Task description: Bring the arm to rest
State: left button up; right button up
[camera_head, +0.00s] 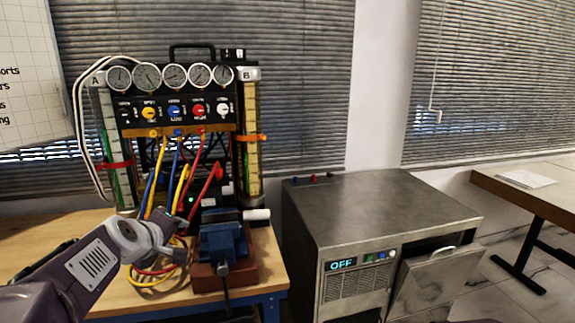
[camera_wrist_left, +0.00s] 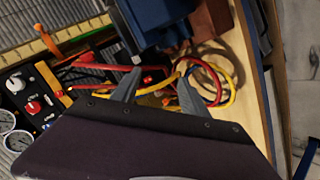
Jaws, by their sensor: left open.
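My left arm comes in from the lower left in the head view. Its gripper (camera_head: 178,255) is in front of the gauge rig (camera_head: 185,113), just left of the blue vise (camera_head: 222,243). In the left wrist view the two fingers of the gripper (camera_wrist_left: 158,88) stand apart, with coloured hoses (camera_wrist_left: 210,82) behind them and nothing clearly held between them. The blue vise (camera_wrist_left: 160,18) is close by at the top of that view. Whether the fingers touch a hose cannot be told. My right gripper is in neither view.
The rig stands on a wooden bench (camera_head: 60,228). To the right is a metal cabinet (camera_head: 380,205) reading OFF, its door (camera_head: 435,280) partly open. A table (camera_head: 545,190) with papers is at the far right. Open floor lies between cabinet and table.

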pick_arm(q)
jog(key=s+d+f+m+g+h, duration=0.1)
jog(key=s+d+f+m+g, duration=0.3)
jog(key=f, duration=0.5)
jog(key=s+d+f+m+g, duration=0.1)
jog(key=s+d+f+m, duration=0.15)
jog(key=s+f, duration=0.45)
jog(key=s+d+f+m+g, duration=0.3)
jog(key=s+f+m+g, duration=0.2)
jog(key=s+f, duration=0.75)
notch_tip(320, 180, up, 21)
jog(key=p, duration=1.9)
jog(key=shift+s, duration=0.25)
jog(key=shift+f, duration=0.2)
jog(key=shift+c, duration=0.2)
